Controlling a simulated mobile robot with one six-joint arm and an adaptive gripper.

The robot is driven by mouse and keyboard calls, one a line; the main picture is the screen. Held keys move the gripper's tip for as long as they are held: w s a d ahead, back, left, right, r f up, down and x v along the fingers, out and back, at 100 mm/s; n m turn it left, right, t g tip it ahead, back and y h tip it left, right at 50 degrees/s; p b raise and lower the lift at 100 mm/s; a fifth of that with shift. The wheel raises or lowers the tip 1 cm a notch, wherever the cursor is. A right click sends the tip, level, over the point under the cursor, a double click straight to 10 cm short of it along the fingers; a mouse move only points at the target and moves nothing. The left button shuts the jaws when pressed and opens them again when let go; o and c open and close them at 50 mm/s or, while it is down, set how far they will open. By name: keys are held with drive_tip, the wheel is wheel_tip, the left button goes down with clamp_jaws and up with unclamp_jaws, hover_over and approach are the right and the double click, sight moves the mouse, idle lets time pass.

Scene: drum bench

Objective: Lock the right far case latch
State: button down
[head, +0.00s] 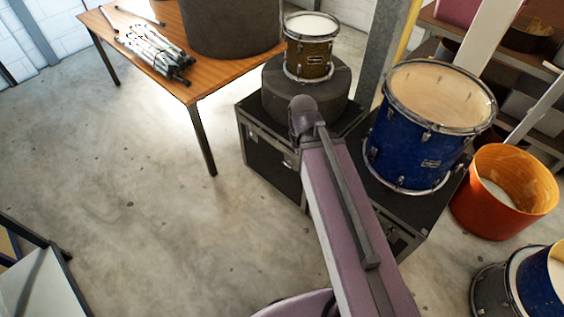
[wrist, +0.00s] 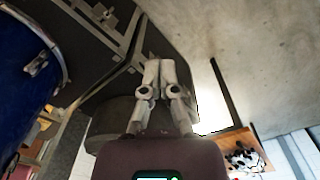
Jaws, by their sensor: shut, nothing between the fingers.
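Two black flight cases with metal edges stand side by side: a left case (head: 262,160) and a right case (head: 410,210). A small metal latch (head: 288,163) shows on the left case's front, just left of my arm. Another metal fitting (head: 392,238) shows on the right case's front, partly behind my arm. In the wrist view a metal latch-like fitting (wrist: 106,16) lies at the top. I cannot tell which is the task's latch or whether it is locked. My gripper (wrist: 159,65) is shut and empty, its fingers pointing toward the case edges. In the head view its fingers are hidden.
A round grey drum case (head: 335,95) with a gold drum (head: 310,50) sits on the left case. A blue drum (head: 415,140) sits on the right case. An orange shell (head: 490,215) stands at right. A wooden table (head: 200,85) is behind.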

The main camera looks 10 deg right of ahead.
drive_tip(key=w+a+f+m+t+h+b, duration=0.2)
drive_tip(key=w+f+m+b, duration=0.3)
drive_tip(key=w+f+b, duration=0.7)
drive_tip(key=w+a+f+m+t+h+b, duration=0.3)
drive_tip(key=w+f+m+h+b, duration=0.2)
drive_tip(key=w+f+b, duration=0.7)
drive_tip(key=shift+w+f+m+b, duration=0.35)
drive_tip(key=shift+f+b, duration=1.7)
drive_tip(key=shift+b, duration=2.5)
drive_tip(key=shift+f, duration=0.1)
drive_tip(key=b, duration=0.8)
hover_over(288, 164)
drive_tip(key=a, duration=0.2)
drive_tip(key=f, duration=0.7)
drive_tip(key=shift+w+f, duration=0.25)
drive_tip(key=shift+w, duration=0.1)
drive_tip(key=shift+s+a+f+b, duration=0.1)
drive_tip(key=shift+f+b, duration=1.4)
drive_tip(key=shift+f, duration=0.2)
